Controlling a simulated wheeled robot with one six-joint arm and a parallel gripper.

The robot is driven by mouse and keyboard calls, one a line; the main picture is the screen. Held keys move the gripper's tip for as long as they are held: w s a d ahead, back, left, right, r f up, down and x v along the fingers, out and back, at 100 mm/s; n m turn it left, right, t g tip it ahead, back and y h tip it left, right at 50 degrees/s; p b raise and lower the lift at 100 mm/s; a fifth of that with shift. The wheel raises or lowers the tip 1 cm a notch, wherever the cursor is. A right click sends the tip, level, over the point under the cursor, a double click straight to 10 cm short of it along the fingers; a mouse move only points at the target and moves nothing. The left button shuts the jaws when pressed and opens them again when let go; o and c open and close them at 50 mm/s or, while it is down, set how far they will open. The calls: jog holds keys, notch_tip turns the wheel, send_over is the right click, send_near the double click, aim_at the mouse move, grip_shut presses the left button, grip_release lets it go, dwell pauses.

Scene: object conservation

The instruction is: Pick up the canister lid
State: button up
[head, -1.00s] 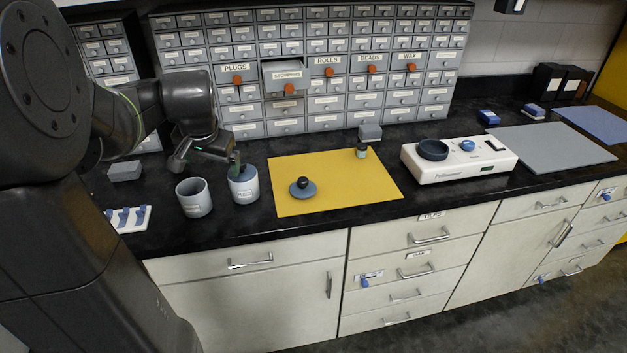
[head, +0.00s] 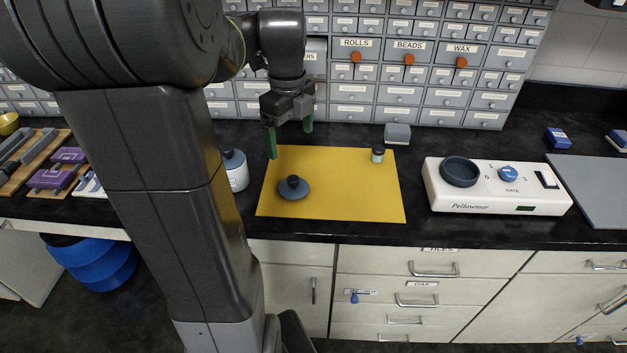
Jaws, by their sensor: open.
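A blue-grey round lid with a black knob (head: 294,188) lies on the left part of the yellow mat (head: 345,205). My gripper (head: 289,137) is open and empty, its two green fingers pointing down above the far left edge of the mat. It is above and behind the lid, apart from it. A pale canister (head: 238,177) with a blue-grey top stands just left of the mat, partly hidden by my arm. The other canister is not visible now, in the area my arm covers.
A small dark-capped jar (head: 377,154) stands on the mat's far right, with a grey block (head: 397,133) behind it. A white device (head: 497,187) stands to the right. Drawer cabinets (head: 420,60) line the back. The mat's middle is clear.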

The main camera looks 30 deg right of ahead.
aim_at(292, 177)
notch_tip(292, 177, down, 14)
jog(key=shift+a+r, duration=0.15)
dwell(0.5)
jog(key=c, duration=1.1)
